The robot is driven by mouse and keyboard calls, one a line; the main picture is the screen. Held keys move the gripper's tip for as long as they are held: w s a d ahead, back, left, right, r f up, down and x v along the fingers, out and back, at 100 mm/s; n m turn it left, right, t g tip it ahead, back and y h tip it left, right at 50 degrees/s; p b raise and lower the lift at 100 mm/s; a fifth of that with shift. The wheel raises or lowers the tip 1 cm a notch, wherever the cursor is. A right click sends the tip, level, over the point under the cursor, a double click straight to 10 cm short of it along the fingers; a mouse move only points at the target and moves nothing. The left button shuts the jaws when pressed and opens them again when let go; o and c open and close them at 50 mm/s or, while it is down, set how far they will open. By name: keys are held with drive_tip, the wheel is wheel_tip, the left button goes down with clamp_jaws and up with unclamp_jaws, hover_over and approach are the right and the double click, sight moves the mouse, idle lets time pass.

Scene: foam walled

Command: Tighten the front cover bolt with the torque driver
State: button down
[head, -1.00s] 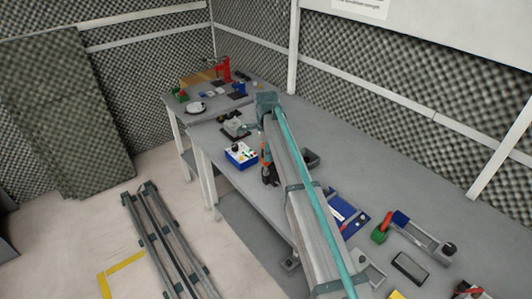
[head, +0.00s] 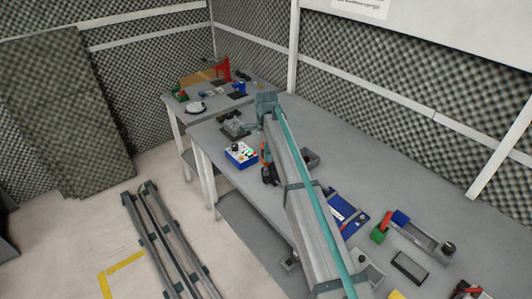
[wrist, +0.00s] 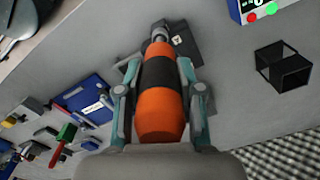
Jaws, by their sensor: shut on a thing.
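The torque driver, orange with a black band (wrist: 158,85), fills the middle of the wrist view. My gripper (wrist: 160,80) is shut on it, one finger on each side. Its metal tip points to the top of the wrist picture, over a dark grey block or pad (wrist: 187,48). I cannot tell whether the tip touches anything. In the head view a bit of orange beside my arm shows the driver (head: 265,151) above the bench. A grey housing on a dark base (head: 235,127) stands farther back. The front cover bolt cannot be made out.
A blue and white box with coloured buttons (head: 241,154) stands at the bench's left edge; it also shows in the wrist view (wrist: 262,9). A blue tray (head: 347,213) and several tools lie to the right. The rear right bench is clear.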

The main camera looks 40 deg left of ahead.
drive_tip(key=shift+r+p, duration=1.1)
drive_tip(key=shift+r, duration=1.4)
drive_tip(key=shift+d, duration=0.1)
